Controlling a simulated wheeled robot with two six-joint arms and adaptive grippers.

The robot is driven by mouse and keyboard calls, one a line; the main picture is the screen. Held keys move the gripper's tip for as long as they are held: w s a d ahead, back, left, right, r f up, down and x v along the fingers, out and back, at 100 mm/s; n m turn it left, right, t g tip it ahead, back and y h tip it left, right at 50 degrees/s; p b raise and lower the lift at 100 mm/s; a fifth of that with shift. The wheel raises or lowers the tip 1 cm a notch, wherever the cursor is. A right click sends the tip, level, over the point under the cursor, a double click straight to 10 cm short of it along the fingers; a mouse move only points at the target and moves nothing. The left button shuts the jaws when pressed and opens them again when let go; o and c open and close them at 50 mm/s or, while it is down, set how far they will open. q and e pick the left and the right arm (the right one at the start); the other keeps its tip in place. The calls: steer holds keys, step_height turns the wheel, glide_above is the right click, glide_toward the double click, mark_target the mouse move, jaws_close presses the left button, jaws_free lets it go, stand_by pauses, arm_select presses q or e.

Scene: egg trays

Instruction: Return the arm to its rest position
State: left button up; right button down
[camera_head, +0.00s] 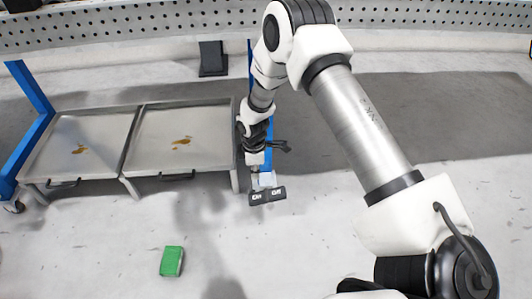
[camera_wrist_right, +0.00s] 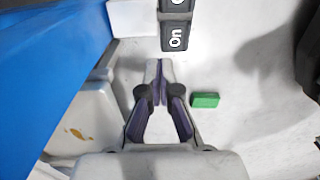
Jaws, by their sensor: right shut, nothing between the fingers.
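My right arm comes in from the lower right of the head view, arches up and hangs down near the middle. My right gripper (camera_head: 257,170) is beside the right edge of the metal trays, just above a black On/Off switch block (camera_head: 267,196). In the right wrist view the fingers (camera_wrist_right: 158,72) meet at their tips, with nothing between them. The switch block (camera_wrist_right: 176,30) shows just beyond them; contact cannot be told. My left gripper is not in view.
Two shallow metal trays (camera_head: 151,152) (camera_head: 45,165) on a blue-posted cart each hold a yellow-brown smear. A green block (camera_head: 172,261) lies on the pale floor. A black box (camera_head: 213,58) stands by the back barrier. The floor in front of the trays is mostly clear.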

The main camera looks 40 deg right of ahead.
steer(key=s+a+m+g+p, duration=0.1)
steer(key=s+a+m+p, duration=0.35)
steer(key=s, duration=1.05)
steer(key=s+a+m+g+p, duration=0.1)
steer(key=s+a+m+p, duration=0.3)
steer(key=s, duration=1.2)
arm_select(q)
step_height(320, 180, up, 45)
steer(key=p, duration=3.6)
arm_select(e)
step_height(320, 180, up, 38)
steer(key=w+m+t, duration=0.2)
steer(key=m, duration=0.1)
steer(key=shift+w, duration=0.4)
arm_select(q)
steer(key=shift+p, duration=0.3)
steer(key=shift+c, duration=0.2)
arm_select(e)
steer(key=shift+m, duration=0.25)
